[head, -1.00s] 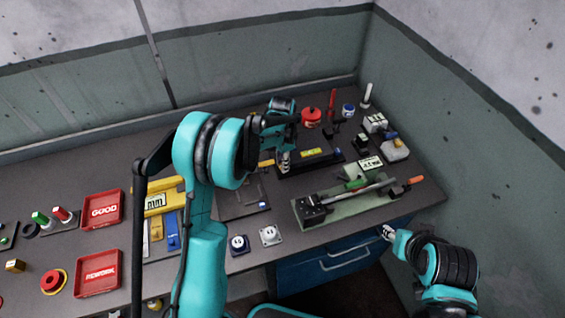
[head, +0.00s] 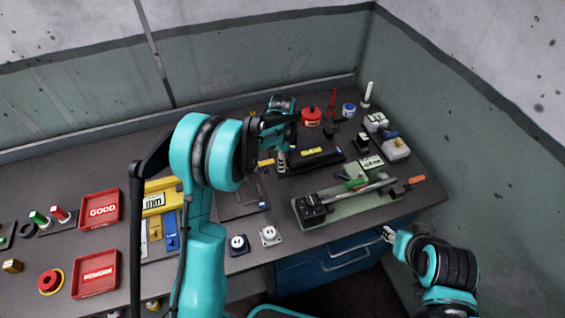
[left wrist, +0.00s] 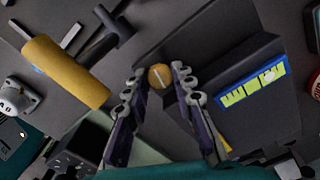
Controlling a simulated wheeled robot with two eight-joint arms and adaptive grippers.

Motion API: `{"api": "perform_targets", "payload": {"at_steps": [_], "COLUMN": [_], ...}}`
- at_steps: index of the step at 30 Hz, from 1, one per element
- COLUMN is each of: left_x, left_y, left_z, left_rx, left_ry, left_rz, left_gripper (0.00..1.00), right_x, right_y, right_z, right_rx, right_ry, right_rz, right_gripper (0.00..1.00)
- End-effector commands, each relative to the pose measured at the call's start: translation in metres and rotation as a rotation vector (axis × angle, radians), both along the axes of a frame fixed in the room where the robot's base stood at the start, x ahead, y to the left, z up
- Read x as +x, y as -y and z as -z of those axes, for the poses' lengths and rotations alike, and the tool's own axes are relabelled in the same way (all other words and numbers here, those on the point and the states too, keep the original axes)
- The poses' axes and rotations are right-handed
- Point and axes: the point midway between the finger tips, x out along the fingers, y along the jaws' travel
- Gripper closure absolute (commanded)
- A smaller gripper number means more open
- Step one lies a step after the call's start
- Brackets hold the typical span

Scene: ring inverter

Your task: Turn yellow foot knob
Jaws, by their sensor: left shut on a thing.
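The yellow foot knob (left wrist: 160,77) is a small round knob with a pale line across its face, seen in the left wrist view at the corner of a dark block (left wrist: 225,70). My left gripper (left wrist: 160,80) has its fingertips closed on both sides of the knob. In the head view my left gripper (head: 281,166) is at the left end of the black device that carries a yellow-green level vial (head: 312,151); the knob is hidden there. My right gripper (head: 388,234) is low at the right, apart from the bench; its fingers are too small to read.
A yellow-headed mallet (left wrist: 65,72) lies close to the left of my gripper in the left wrist view. A green fixture with a metal bar (head: 345,205) stands in front of the black device. A red pot (head: 311,116) and white containers (head: 395,148) stand behind and right.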

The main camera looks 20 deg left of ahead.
Motion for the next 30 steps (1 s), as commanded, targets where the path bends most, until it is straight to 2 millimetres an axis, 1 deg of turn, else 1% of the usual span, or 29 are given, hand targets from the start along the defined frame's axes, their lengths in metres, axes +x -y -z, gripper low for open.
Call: {"api": "perform_targets", "payload": {"at_steps": [6,12,27,28,29,30], "left_x": [-0.0001,-0.0001,-0.0001,-0.0001,-0.0001,-0.0001], "left_y": [0.0,0.0,0.0,0.0,0.0,0.0], "left_z": [0.0003,0.0001,0.0001,0.0001,0.0001,0.0001], "left_rx": [0.0,0.0,0.0,0.0,0.0,0.0], "left_ry": [0.0,0.0,0.0,0.0,0.0,0.0], "left_rz": [0.118,0.177,0.197,0.197,0.196,0.196], "left_gripper": [1.0,1.0,1.0,0.73,0.65,0.54], "right_x": [0.0001,0.0,0.0,0.0,0.0,0.0], "right_y": [0.0,0.0,0.0,0.0,0.0,0.0], "right_z": [0.0018,0.0024,0.0024,0.0024,0.0024,0.0024], "right_rx": [0.0,0.0,0.0,0.0,0.0,0.0], "right_ry": [0.0,0.0,0.0,0.0,0.0,0.0], "right_rz": [0.0,0.0,0.0,0.0,0.0,0.0], "right_gripper": [0.6,0.6,0.6,0.6,0.6,0.6]}}
